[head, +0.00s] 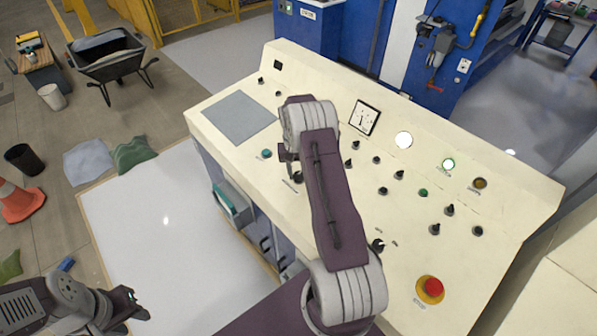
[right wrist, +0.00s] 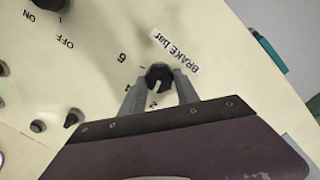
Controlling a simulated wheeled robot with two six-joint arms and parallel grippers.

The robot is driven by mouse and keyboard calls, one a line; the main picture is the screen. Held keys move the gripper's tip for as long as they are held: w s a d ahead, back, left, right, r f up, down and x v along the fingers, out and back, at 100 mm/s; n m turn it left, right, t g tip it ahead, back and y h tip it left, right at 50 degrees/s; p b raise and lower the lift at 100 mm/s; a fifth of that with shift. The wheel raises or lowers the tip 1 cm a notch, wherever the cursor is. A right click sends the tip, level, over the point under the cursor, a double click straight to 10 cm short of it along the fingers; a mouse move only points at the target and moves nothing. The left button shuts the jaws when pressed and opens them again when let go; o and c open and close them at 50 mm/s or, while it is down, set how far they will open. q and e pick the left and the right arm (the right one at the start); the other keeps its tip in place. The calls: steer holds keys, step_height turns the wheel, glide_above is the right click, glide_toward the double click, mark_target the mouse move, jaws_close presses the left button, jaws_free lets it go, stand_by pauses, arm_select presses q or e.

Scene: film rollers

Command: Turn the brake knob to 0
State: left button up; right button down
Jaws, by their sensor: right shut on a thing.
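The brake knob (right wrist: 158,74) is a black round knob with a white pointer line, beside a label reading "BRAKE bar" in the right wrist view. Numbers 6, 4 and 2 show around it; no 0 is visible. The pointer points down, roughly toward the 2. My right gripper (right wrist: 160,92) has one finger on each side of the knob and is shut on it. In the head view my right arm covers part of the panel around the knob (head: 297,177). My left gripper (head: 134,304) is low at the left, away from the panel; its jaw opening is unclear.
The cream control panel (head: 420,215) carries several other knobs and lamps, a dial gauge (head: 364,118) and a red stop button (head: 433,287). An ON/OFF knob (right wrist: 50,3) is near the brake knob. A wheelbarrow (head: 108,57) and traffic cone (head: 20,202) stand far left.

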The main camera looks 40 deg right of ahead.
steer(key=n, duration=0.6)
steer(key=shift+a+n+h+p, duration=0.15)
steer(key=shift+n+h+p, duration=0.15)
steer(key=n, duration=0.5)
steer(key=shift+a+n+p, duration=0.1)
steer(key=shift+n+p, duration=0.3)
steer(key=c, duration=0.9)
jaws_free()
steer(key=r, duration=0.3)
steer(key=a+r+b, duration=0.1)
steer(key=r, duration=0.5)
steer(key=shift+w+a+b, duration=0.15)
steer(key=shift+w+b, duration=0.15)
steer(key=shift+w, duration=0.05)
